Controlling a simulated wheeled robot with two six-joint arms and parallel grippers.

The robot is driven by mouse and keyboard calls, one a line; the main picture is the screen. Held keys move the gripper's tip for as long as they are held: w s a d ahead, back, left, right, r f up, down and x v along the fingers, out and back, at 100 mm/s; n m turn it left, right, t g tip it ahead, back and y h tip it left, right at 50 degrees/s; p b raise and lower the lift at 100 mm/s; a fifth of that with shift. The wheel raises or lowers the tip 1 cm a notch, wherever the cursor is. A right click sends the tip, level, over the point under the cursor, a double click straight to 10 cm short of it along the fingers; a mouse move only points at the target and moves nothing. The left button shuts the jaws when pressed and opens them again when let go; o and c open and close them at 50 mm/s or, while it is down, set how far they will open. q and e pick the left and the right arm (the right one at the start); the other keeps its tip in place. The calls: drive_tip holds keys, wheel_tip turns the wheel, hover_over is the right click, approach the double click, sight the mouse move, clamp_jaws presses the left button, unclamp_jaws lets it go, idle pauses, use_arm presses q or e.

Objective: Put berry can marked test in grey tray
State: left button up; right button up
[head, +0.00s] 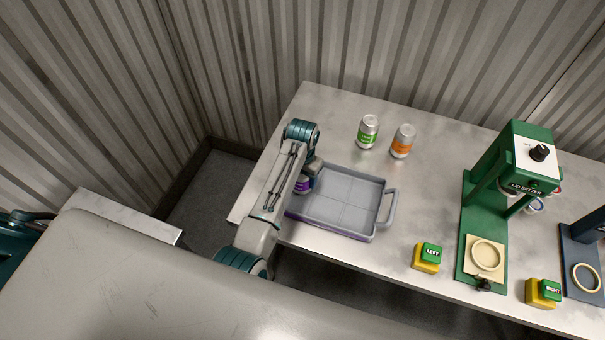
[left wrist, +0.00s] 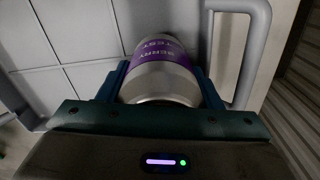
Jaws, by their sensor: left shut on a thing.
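The berry can, silver with a purple label, is in my left gripper; the left wrist view shows the can (left wrist: 161,68) with the words BERRY and TEST on its label. In the head view a purple part of the can (head: 302,186) shows beside my arm at the tray's left end. My left gripper (left wrist: 163,80) is shut on the can, one finger on each side. The grey tray (head: 345,228) lies on the table, its floor bare where I see it. The can is over or in the tray's left part; I cannot tell whether it touches the floor. My right gripper is not in view.
A green-labelled can (head: 368,132) and an orange-labelled can (head: 402,142) stand behind the tray. A green lid setter (head: 490,215) stands to the right, with yellow LEFT (head: 426,258) and RIGHT (head: 542,293) button boxes. The tray's handle (head: 389,208) faces right. A dark machine (head: 584,262) is at the right edge.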

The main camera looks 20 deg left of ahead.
use_arm(q)
drive_tip(key=shift+s, duration=0.1)
drive_tip(key=o, duration=0.8)
drive_tip(key=shift+f, duration=0.15)
drive_tip(key=shift+o, duration=0.7)
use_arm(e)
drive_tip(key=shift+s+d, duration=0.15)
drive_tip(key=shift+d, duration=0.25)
use_arm(q)
wheel_tip(320, 180, up, 9)
drive_tip(key=b, duration=0.3)
drive_tip(key=shift+f+b, duration=0.1)
drive_tip(key=shift+b, duration=0.25)
wheel_tip(320, 180, up, 3)
drive_tip(key=shift+f+p, duration=0.1)
drive_tip(key=shift+p, duration=0.85)
drive_tip(key=shift+s+r+p, duration=0.1)
drive_tip(key=shift+r+p, duration=0.2)
drive_tip(key=shift+r, duration=0.1)
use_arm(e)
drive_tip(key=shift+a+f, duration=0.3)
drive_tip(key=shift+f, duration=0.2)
